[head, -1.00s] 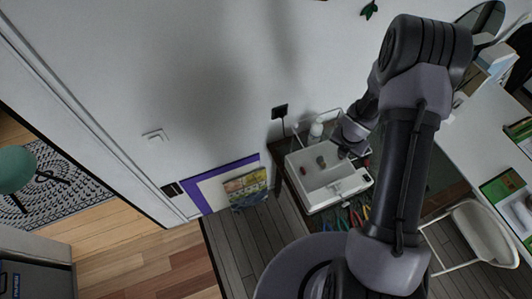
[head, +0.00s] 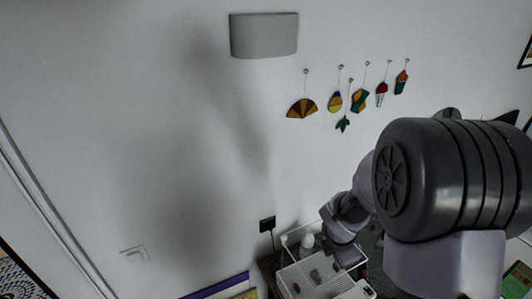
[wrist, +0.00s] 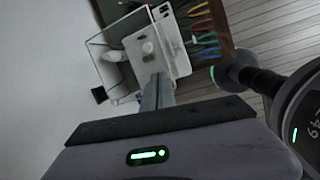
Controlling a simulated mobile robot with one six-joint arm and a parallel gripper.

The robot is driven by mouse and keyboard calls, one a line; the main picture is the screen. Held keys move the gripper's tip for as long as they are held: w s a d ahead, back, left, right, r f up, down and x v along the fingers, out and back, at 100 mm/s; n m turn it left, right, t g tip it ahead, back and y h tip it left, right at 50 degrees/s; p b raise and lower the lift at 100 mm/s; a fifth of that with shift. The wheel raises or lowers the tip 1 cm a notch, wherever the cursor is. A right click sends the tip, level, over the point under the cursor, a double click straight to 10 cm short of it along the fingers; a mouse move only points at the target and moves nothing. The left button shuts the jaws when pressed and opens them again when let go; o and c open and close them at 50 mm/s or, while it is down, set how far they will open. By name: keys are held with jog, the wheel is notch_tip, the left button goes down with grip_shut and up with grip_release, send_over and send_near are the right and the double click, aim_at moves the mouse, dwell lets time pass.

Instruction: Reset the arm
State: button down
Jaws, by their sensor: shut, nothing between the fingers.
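My arm fills the right side of the head view, bent over toward the wall. My gripper (wrist: 157,92) shows in the wrist view with its narrow fingers together and nothing between them. In the head view the end of my arm is above a white tray (head: 292,283), and the fingertips are hard to make out there. The tray also shows in the wrist view (wrist: 180,62), beyond the fingers, with small dark pieces in it.
A white bottle (head: 307,241) stands by the tray near the wall. Several coloured tools (wrist: 204,35) lie beside the tray in the wrist view. A grey wall lamp (head: 263,36) and several hanging glass ornaments (head: 302,109) are on the wall.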

jog(key=s+a+f+m+t+y+b, duration=0.1)
jog(key=s+a+f+m+y+b, duration=0.1)
jog(key=s+a+f+m+b, duration=0.4)
jog(key=s+a+f+m+t+y+b, duration=0.2)
jog(key=s+a+f+m+b, duration=0.5)
jog(key=s+m+b, duration=0.7)
notch_tip(320, 180, down, 2)
jog(key=m+b, duration=0.5)
jog(key=b, duration=0.7)
jog(key=shift+s, duration=0.2)
